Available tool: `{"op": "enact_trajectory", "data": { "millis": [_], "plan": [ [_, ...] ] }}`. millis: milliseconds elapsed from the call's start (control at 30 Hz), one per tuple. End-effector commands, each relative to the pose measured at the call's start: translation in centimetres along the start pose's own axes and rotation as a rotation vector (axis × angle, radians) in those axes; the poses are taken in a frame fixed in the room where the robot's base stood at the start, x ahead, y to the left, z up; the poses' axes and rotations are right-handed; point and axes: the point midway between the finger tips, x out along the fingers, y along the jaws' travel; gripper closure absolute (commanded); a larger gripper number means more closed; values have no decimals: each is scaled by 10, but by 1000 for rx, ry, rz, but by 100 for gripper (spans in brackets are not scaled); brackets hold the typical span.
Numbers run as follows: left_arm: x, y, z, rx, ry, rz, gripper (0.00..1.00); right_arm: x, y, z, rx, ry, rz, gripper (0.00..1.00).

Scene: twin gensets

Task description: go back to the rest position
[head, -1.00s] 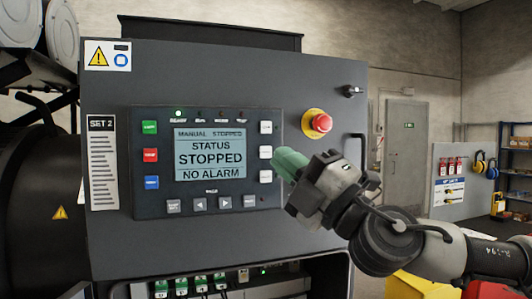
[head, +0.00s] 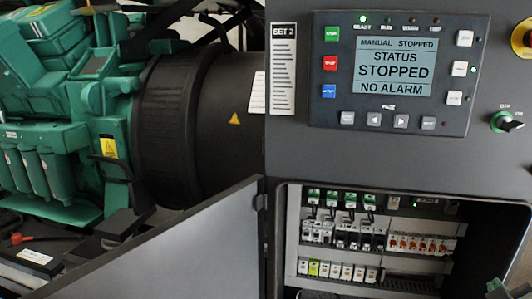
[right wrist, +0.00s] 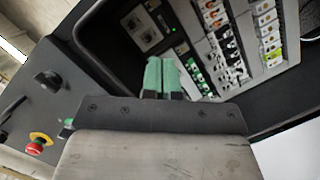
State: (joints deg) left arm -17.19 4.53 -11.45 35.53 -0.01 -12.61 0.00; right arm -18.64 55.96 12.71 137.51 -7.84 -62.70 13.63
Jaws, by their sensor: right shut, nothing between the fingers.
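My right gripper (head: 497,288) shows only as a green tip at the bottom right corner of the head view. In the right wrist view its two green fingers (right wrist: 162,78) are together, with nothing between them. They lie in front of the open breaker compartment (right wrist: 112,62), and I cannot tell the gap to it. My left gripper is not in view.
The SET 2 control panel (head: 290,150) has a screen (head: 394,66) reading manual stopped, no alarm. A rotary switch (head: 505,121) and red emergency stop (head: 527,38) sit at right. An open grey door (head: 190,250) juts out at lower left. A green engine (head: 50,130) stands behind.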

Motion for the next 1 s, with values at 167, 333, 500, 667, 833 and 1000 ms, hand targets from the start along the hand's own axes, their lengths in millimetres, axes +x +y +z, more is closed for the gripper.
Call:
{"op": "enact_trajectory", "data": {
  "millis": [167,333,500,667,833,1000],
  "plan": [
    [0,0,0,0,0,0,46,-45,-113,72,144,-308,-257,100],
    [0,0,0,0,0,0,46,-107,-198,98,241,-527,-492,100],
    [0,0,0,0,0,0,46,-161,-253,97,313,-664,-682,100],
    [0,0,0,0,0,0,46,-207,-289,84,374,-756,-842,100],
    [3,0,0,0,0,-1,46,-190,-333,110,358,-782,-859,100],
    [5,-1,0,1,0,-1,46,-174,-384,146,347,-803,-869,100]
  ]
}}
